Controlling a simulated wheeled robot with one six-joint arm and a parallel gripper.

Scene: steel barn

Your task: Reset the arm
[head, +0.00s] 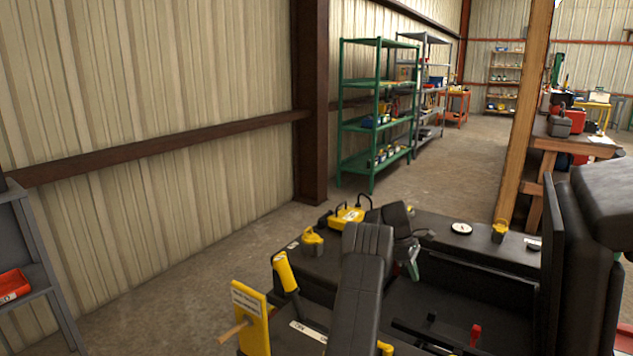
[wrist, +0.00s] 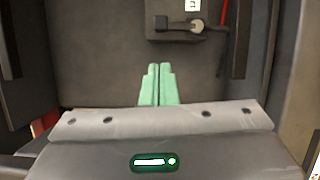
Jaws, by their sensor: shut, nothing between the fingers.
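My gripper (wrist: 157,84) shows in the wrist view with its two pale green fingers side by side and touching, with nothing between them. Behind the fingers is a dark flat surface with a small dark fitting at the top. In the head view my gripper (head: 413,270) is small and partly hidden, a green tip low over my own dark base. My black arm links rise in front of it and at the right edge.
A green shelf rack (head: 377,115) and a grey rack (head: 431,90) stand along the wall. A grey stand with a red bin (head: 14,284) is at left. A wooden post (head: 526,110) and a workbench (head: 562,142) are at right. The floor between is clear.

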